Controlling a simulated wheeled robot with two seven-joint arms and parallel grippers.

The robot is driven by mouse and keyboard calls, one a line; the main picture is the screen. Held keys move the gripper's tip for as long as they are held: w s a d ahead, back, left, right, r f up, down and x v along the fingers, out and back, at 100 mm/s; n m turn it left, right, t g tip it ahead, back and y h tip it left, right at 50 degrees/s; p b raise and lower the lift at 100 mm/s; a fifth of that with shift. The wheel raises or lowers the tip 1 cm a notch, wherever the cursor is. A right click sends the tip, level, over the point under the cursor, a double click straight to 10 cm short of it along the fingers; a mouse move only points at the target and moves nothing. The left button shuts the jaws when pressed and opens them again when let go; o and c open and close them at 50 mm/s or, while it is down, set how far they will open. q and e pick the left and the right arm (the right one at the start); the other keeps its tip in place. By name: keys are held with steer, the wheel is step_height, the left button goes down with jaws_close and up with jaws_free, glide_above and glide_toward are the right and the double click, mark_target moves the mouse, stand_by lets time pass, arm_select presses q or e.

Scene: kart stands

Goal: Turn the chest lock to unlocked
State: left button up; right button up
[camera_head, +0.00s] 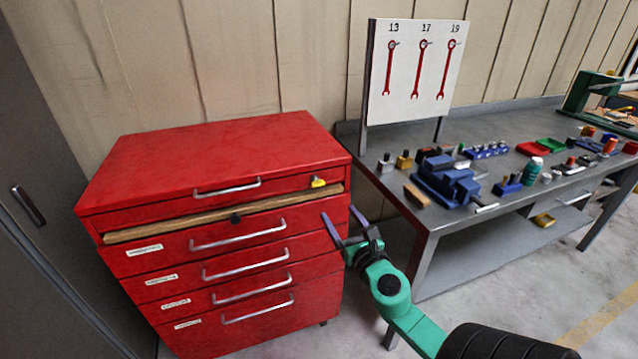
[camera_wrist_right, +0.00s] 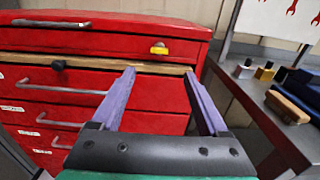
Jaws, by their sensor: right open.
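The red tool chest (camera_head: 215,160) stands at the left of the head view. Its lock (camera_head: 318,182) is a small yellow piece at the right end of the top drawer front. The lock also shows in the right wrist view (camera_wrist_right: 160,49), above the wooden strip; its setting is too small to read. My right gripper (camera_head: 338,212) is open and empty in front of the chest's right side, below the lock. In the right wrist view, the lock lies beyond and above the gap between the two purple fingers (camera_wrist_right: 159,72). My left gripper is not in view.
A dark round knob (camera_head: 235,218) sits on the wooden strip (camera_head: 160,229). Metal drawer handles (camera_head: 238,236) stick out below. A grey workbench (camera_head: 410,216) with a blue vise (camera_head: 445,182) and small parts stands right of the chest. A wrench board (camera_head: 415,75) rises behind.

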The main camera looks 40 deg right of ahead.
mark_target(319, 184)
steer(key=p+x, duration=0.1)
steer(key=x, duration=1.3)
steer(key=shift+w+d+f, duration=0.1)
steer(key=shift+w+d, duration=0.05)
steer(key=shift+w, duration=0.15)
jaws_close()
